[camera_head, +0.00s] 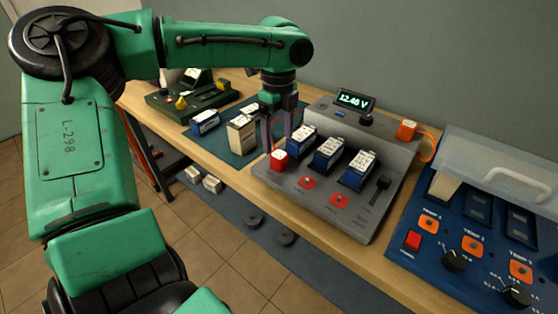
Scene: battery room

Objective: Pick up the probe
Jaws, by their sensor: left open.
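The likely probe is an orange block (406,129) with an orange cable looping down at its right. It rests at the back right corner of the grey tester console (310,182). My left gripper (279,138) points down, open, over the left end of the console, well to the left of the orange block. Its fingers are close to a red block (279,160) and a white-topped blue battery (301,138); I cannot tell whether they touch anything. I see nothing between the fingers. My right gripper is not in view.
More blue batteries (328,153) stand in the console, below a display (355,100) reading about 12.40 V. A beige battery (241,134) and a blue one (205,122) stand on a mat at left. A blue panel (420,262) with a clear handled lid (500,165) is at right.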

